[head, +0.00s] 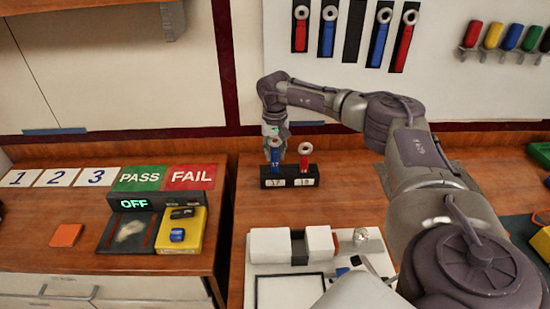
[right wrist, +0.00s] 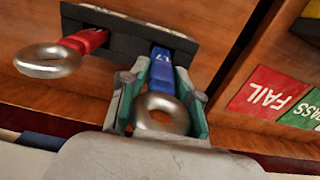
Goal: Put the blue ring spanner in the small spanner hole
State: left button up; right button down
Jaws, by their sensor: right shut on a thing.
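The blue ring spanner (head: 276,155) stands upright at the left hole of a small black holder (head: 290,184), above the label 17. Its steel ring points up. My right gripper (head: 273,132) is at its upper part. In the right wrist view the fingers (right wrist: 158,88) close on both sides of the blue handle (right wrist: 162,68), just by the steel ring (right wrist: 160,116). The handle's lower end meets the holder (right wrist: 125,30); how deep it sits is hidden. A red ring spanner (head: 305,157) stands in the right hole, above label 19. My left gripper is not in view.
A wall board (head: 440,60) holds more red and blue ring spanners and one empty black slot. Left are number cards, PASS (head: 140,179) and FAIL (head: 191,177) plates and a yellow device (head: 181,230). A white tray (head: 262,262) lies in front.

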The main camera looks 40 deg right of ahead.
aim_at(275, 160)
notch_tip(275, 160, down, 2)
jog(key=shift+f, duration=0.5)
jog(key=c, duration=0.8)
grip_release()
jog(key=shift+f, duration=0.1)
jog(key=shift+r+p, duration=0.25)
jog(key=shift+p, duration=0.05)
jog(key=shift+r, duration=0.25)
notch_tip(275, 160, up, 11)
jog(key=b, duration=0.3)
jog(key=shift+r, duration=0.2)
jog(key=shift+a+f, duration=0.1)
jog(key=shift+f, duration=0.05)
